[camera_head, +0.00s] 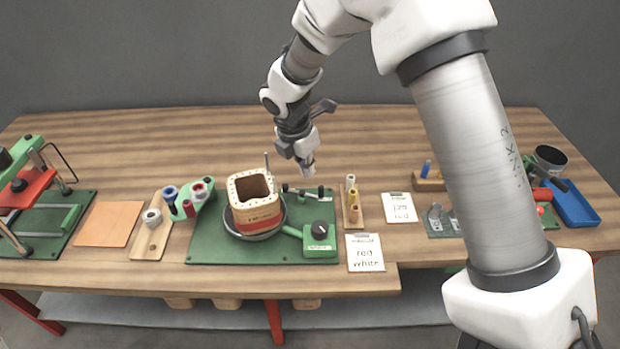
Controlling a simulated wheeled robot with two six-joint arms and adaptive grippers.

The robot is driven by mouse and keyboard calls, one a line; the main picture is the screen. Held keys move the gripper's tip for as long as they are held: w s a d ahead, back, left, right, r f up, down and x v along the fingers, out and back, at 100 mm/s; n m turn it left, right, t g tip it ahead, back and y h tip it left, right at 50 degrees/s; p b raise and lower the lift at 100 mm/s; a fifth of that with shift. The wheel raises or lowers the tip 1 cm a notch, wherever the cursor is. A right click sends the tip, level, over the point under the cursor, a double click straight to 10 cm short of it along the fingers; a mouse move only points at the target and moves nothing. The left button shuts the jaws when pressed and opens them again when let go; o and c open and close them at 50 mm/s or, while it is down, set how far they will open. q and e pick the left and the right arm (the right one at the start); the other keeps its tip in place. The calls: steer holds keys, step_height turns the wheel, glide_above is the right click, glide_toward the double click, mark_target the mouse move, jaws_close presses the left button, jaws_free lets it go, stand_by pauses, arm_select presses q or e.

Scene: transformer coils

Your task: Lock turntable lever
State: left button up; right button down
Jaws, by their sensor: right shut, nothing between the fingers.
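The round grey turntable (262,237) sits on a green base plate (215,247). A square tan coil former (256,216) with an orange-red band stands upright on it. At its right front is a green block (320,246) with a black knob (319,231) and a green arm (292,231) reaching toward the turntable. A small dark bar with black ends (304,192) lies at the plate's back edge; I cannot tell which part is the lever. My right gripper (309,172) points down, shut and empty, above and behind that bar, apart from it. My left gripper is out of view.
Wire spools (188,202) and a wooden tray (152,236) stand left of the plate. A spool rack (352,208) and cards (365,253) stand right. My right arm hides part of the table's right side. The back of the table is clear.

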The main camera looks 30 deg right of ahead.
steer(key=x, duration=0.9)
steer(key=shift+w+f, duration=0.15)
steer(key=shift+f, duration=0.1)
